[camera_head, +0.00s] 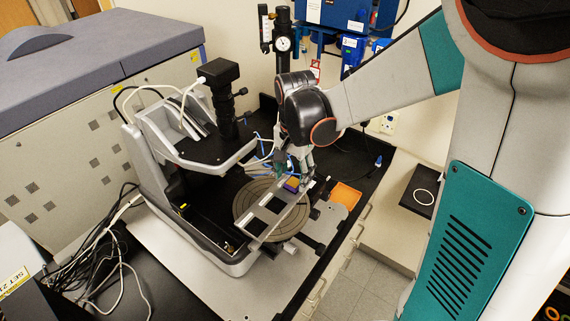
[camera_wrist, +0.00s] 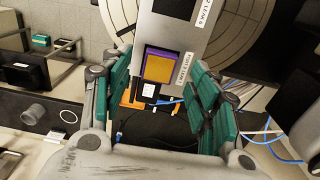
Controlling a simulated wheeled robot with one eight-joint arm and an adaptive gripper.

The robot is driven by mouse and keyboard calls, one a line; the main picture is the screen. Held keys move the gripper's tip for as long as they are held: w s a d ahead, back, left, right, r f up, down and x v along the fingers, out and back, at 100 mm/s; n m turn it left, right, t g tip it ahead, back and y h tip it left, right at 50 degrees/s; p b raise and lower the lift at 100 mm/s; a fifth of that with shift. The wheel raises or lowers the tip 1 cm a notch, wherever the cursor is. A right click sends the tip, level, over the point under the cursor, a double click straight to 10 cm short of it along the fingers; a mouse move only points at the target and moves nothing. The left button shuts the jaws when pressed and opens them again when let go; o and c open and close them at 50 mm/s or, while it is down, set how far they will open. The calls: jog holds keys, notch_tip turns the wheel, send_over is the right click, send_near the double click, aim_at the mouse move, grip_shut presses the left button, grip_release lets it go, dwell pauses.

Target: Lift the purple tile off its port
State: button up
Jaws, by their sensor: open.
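The purple tile (camera_wrist: 146,66) sits on a pale plate (camera_wrist: 190,38) in the wrist view, beside a printed label. A gold-yellow square covers most of its face, leaving a purple border. In the head view the tile (camera_head: 292,184) is a small purple and yellow patch near the plate's far end. My gripper (camera_wrist: 159,68) is open, its green fingers to the left and right of the tile in the wrist view, with visible gaps. In the head view my gripper (camera_head: 291,172) is just above the tile, partly hiding it. The port under the tile is hidden.
The plate spans a round grooved stage (camera_head: 245,205) on the profiler. The profiler's head (camera_head: 212,148) and camera column stand left of my arm. An orange tray (camera_head: 345,196) lies to the right. Blue cables (camera_wrist: 255,130) run nearby. A second, dark port (camera_wrist: 175,8) is farther along the plate.

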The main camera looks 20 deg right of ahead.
aim_at(294, 184)
jog(key=shift+f, duration=1.1)
jog(key=shift+c, duration=0.6)
grip_shut()
